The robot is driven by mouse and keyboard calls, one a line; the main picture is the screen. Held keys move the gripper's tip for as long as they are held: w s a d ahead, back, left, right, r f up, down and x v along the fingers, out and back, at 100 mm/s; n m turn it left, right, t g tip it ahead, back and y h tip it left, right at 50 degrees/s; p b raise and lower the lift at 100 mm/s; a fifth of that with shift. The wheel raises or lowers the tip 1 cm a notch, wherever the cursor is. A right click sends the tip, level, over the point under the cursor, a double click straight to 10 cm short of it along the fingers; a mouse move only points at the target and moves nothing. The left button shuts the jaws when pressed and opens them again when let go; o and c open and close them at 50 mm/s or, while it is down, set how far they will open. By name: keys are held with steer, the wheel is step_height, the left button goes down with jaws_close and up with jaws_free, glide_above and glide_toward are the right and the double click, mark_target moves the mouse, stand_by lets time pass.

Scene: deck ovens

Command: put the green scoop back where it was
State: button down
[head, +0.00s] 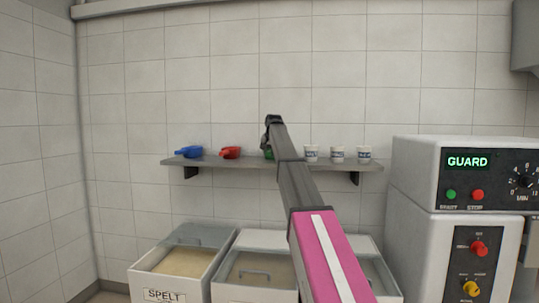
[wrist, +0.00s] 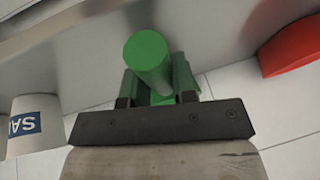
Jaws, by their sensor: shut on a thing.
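The green scoop (wrist: 147,52) is between the fingers of my gripper (wrist: 160,88) in the wrist view, its round handle end facing the camera. My gripper is shut on it. In the head view only a small green part of the scoop (head: 269,155) shows past my arm, at the height of the wall shelf (head: 230,162), between the red scoop (head: 230,152) and the white cups. My arm hides most of it. I cannot tell whether the scoop touches the shelf.
A blue scoop (head: 189,152) lies at the shelf's left end. Several white cups stand right of my gripper, the nearest (head: 311,153) close by; a labelled cup (wrist: 35,124) and the red scoop (wrist: 292,45) flank it in the wrist view. Bins (head: 150,282) stand below; an oven (head: 440,215) is right.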

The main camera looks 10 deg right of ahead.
steer(key=shift+f, duration=0.1)
steer(key=c, duration=0.9)
jaws_free()
steer(key=v, duration=1.2)
